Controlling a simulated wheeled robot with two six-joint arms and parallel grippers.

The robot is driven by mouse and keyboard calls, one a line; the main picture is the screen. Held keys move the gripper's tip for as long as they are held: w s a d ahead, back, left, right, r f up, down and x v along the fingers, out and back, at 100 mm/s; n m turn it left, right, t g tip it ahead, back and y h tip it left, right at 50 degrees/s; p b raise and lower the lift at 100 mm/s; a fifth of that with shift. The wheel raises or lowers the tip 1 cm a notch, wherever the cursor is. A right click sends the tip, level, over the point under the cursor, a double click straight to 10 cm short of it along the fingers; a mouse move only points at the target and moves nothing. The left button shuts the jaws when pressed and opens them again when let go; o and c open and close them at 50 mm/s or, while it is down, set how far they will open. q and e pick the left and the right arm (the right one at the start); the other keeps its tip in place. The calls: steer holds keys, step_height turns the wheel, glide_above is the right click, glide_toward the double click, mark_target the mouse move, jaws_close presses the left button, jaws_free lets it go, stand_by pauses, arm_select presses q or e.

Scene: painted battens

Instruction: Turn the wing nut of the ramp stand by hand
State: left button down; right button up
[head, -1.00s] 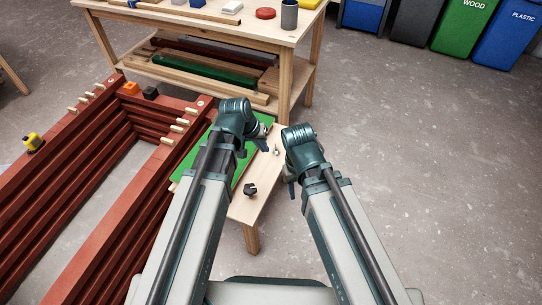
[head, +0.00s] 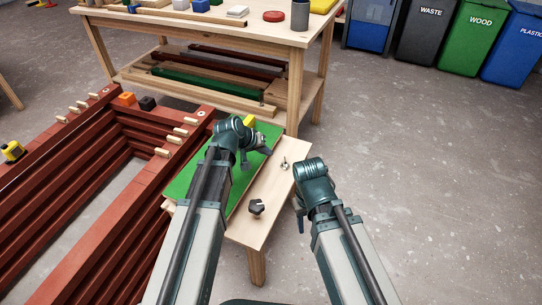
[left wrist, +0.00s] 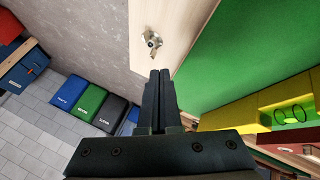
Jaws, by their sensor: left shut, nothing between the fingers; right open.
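The ramp stand is a low pale wooden bench (head: 247,228) with a green board (head: 183,181) along its left part. A small metal wing nut (head: 285,164) stands on the bare wood near its far right edge. It also shows in the left wrist view (left wrist: 151,39), just beyond my fingertips. My left gripper (head: 265,150) is shut and empty, over the green board's edge, left of the wing nut and apart from it. Its two fingers (left wrist: 160,73) lie together in the left wrist view. My right gripper (head: 300,222) is open beside the bench's right edge, partly hidden by its wrist.
A black star knob (head: 256,207) sits on the bench nearer me. A yellow block (head: 249,121) is behind my left wrist. Red stacked battens (head: 60,215) stand at left, a workbench (head: 215,32) behind. The floor at right is clear.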

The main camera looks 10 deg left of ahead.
mark_target(286, 163)
arm_select(q)
steer(key=b+x, duration=0.7)
steer(key=x, duration=0.2)
steer(key=shift+w+f, duration=0.1)
steer(key=shift+f, duration=0.2)
steer(key=shift+d, duration=0.1)
arm_select(e)
step_height(286, 163, down, 8)
steer(key=shift+r, duration=0.2)
arm_select(q)
steer(key=shift+r, duration=0.1)
